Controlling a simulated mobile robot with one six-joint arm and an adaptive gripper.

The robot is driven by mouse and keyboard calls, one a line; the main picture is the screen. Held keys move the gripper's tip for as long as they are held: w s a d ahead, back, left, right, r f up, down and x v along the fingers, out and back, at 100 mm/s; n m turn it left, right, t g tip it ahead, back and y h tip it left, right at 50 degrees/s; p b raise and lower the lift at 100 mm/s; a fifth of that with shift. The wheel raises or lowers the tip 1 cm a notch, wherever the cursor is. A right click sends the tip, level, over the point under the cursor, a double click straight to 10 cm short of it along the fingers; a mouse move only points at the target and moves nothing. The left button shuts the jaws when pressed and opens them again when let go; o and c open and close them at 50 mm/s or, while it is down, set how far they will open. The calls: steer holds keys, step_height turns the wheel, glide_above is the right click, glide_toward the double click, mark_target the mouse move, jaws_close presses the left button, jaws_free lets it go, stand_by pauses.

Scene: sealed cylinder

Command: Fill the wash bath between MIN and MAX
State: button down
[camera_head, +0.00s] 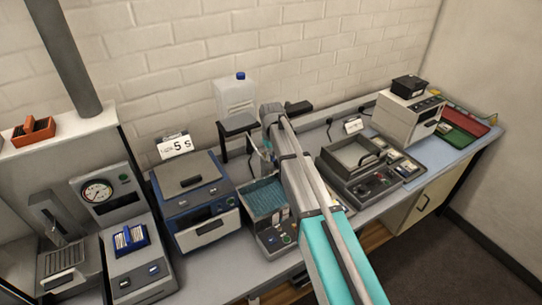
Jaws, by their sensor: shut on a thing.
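The wash bath (262,198) appears to be the grey basin with a teal inside, left of my arm at the middle of the bench. Its MIN and MAX marks and its liquid level are too small to make out. A translucent white canister (236,98) with a blue cap stands upright on a dark stand (239,124) behind the bath. A thin pale line, perhaps a hose, runs down from near the stand beside my arm. My arm crosses the bench and ends near the canister's right side. My gripper is hidden behind the arm, so its jaws and anything in them do not show.
A blue-and-grey machine (194,205) stands left of the bath, with a display sign (175,145) behind it. Further right are a white box machine (409,116) and green and red trays (463,128). A brick wall closes the back.

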steer(key=c, duration=0.6)
jaws_free()
steer(key=shift+d, duration=0.1)
steer(key=shift+m, duration=0.3)
steer(key=shift+s+a+m, duration=0.15)
steer(key=shift+a+m, duration=0.15)
steer(key=shift+m, duration=0.2)
step_height(320, 180, up, 14)
steer(key=p, duration=1.4)
steer(key=shift+s+d+f+m+b, duration=0.75)
steer(key=shift+s+d+f+b, duration=2.35)
steer(key=shift+s+d, duration=0.45)
steer(key=shift+s+d+f+m+b, duration=0.8)
steer(key=shift+s+d+f+b, duration=2.35)
steer(key=shift+s+d, duration=0.35)
steer(key=shift+s+d+f+m+b, duration=0.75)
steer(key=shift+s+d+f+b, duration=2.35)
steer(key=shift+s+d, duration=0.45)
steer(key=shift+s+a, duration=0.1)
steer(key=shift+a, duration=0.05)
